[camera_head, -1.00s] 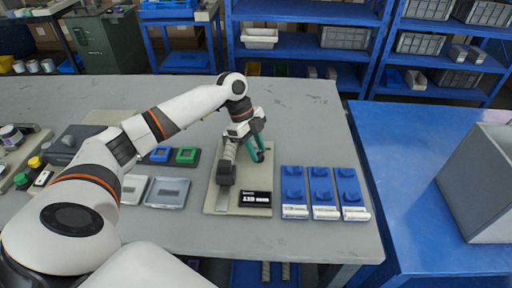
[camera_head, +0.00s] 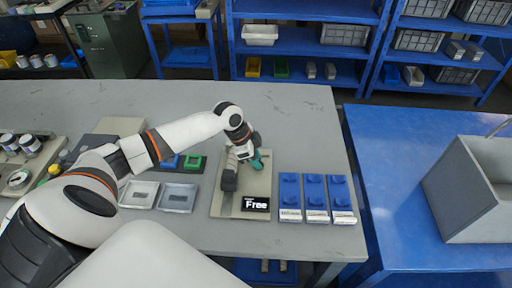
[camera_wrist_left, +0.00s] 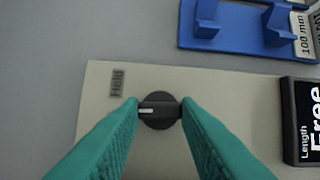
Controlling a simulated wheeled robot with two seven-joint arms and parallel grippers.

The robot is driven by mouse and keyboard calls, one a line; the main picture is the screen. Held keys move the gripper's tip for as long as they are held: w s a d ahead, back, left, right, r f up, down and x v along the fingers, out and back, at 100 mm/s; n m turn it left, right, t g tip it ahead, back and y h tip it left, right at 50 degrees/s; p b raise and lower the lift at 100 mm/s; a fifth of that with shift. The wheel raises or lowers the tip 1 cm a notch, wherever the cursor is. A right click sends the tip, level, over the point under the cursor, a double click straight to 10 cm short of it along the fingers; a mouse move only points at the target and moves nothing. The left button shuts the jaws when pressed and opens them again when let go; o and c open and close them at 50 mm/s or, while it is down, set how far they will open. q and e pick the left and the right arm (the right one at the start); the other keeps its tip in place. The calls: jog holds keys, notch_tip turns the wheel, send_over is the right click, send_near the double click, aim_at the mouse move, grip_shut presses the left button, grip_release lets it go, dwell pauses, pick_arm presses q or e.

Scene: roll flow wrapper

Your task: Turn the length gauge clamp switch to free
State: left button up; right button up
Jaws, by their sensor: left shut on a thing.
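The length gauge is a beige board (camera_head: 222,208) with a dark display (camera_head: 257,204) reading "Free". In the left wrist view the display (camera_wrist_left: 312,122) shows "Length" and "Free". The clamp switch is a round dark knob (camera_wrist_left: 160,122) with a white mark on its bar pointing left. A "Held" label (camera_wrist_left: 117,83) lies up and left of it. My left gripper (camera_head: 258,162) reaches down over the board. Its teal fingers (camera_wrist_left: 160,108) are shut on the knob's bar, one on each side. The right gripper is not in view.
Three blue holders (camera_head: 314,196) with white labels stand right of the board. Two grey trays (camera_head: 178,197) and a green block (camera_head: 193,162) lie to its left. A blue table (camera_head: 430,180) bears a grey bin (camera_head: 470,190). The grey table's far right is clear.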

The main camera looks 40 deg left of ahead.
pick_arm(q)
jog(key=n+p, duration=0.1)
jog(key=p, duration=0.1)
jog(key=n+p, duration=0.2)
jog(key=shift+s+d+r+t+y, duration=0.1)
jog(key=shift+r+t+y, duration=0.2)
jog(key=shift+t+y, duration=0.1)
jog(key=shift+f+n+t+y+p, duration=0.25)
jog(key=shift+n+t+y+p, duration=0.05)
jog(key=shift+n+p, duration=0.85)
jog(key=o, duration=1)
jog(key=b+v, duration=0.1)
jog(key=v, duration=1.1)
jog(key=shift+b, duration=0.35)
jog(key=shift+f, duration=0.1)
